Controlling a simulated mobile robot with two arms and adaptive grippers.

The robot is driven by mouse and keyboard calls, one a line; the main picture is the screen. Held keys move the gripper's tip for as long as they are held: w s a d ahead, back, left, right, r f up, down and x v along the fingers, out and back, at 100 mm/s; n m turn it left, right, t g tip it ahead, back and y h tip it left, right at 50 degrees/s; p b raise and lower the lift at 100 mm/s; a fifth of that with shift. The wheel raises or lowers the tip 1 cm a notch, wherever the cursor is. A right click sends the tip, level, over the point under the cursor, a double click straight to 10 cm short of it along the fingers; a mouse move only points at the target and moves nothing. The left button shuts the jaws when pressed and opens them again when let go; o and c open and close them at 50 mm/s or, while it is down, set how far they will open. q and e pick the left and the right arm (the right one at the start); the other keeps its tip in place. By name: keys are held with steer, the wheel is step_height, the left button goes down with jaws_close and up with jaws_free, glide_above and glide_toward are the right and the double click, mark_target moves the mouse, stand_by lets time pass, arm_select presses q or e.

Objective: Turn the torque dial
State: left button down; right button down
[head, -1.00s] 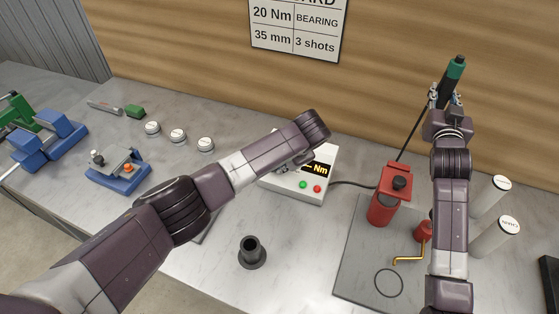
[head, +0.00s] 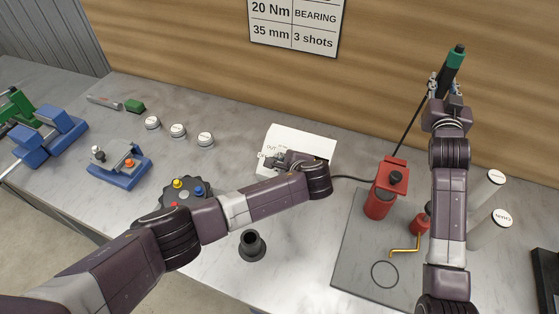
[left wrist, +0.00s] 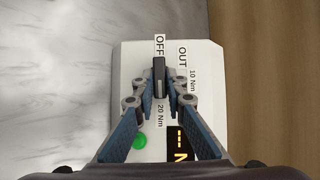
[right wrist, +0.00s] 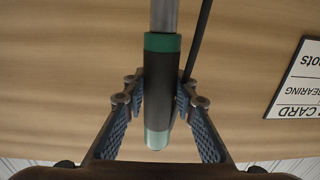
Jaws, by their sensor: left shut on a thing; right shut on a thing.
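The torque dial (left wrist: 159,77) is a black bar-shaped knob on the white controller box (head: 302,140). In the left wrist view it stands lengthwise between labels OFF above and 20 Nm below, with OUT and 10 Nm to its right. The box's display (left wrist: 181,142) reads dashes. My left gripper (left wrist: 159,88) is shut on the dial, one finger on each side; in the head view my arm partly covers the box. My right gripper (head: 446,92) is shut on the black and green screwdriver (head: 452,72), held up at the right; it also shows in the right wrist view (right wrist: 160,90).
A red stand (head: 387,185) and a yellow hex key (head: 404,252) are on the grey mat (head: 350,270). A black cup (head: 252,245) stands in front of the box. Several round white-topped caps, a blue fixture (head: 120,168) and a black rotary tray (head: 187,192) lie left.

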arm_select(q)
steer(key=shift+m+t, duration=0.3)
steer(key=c, duration=2)
jaws_free()
steer(key=shift+o, duration=0.2)
steer(key=v, duration=1.2)
steer(key=shift+w, duration=0.1)
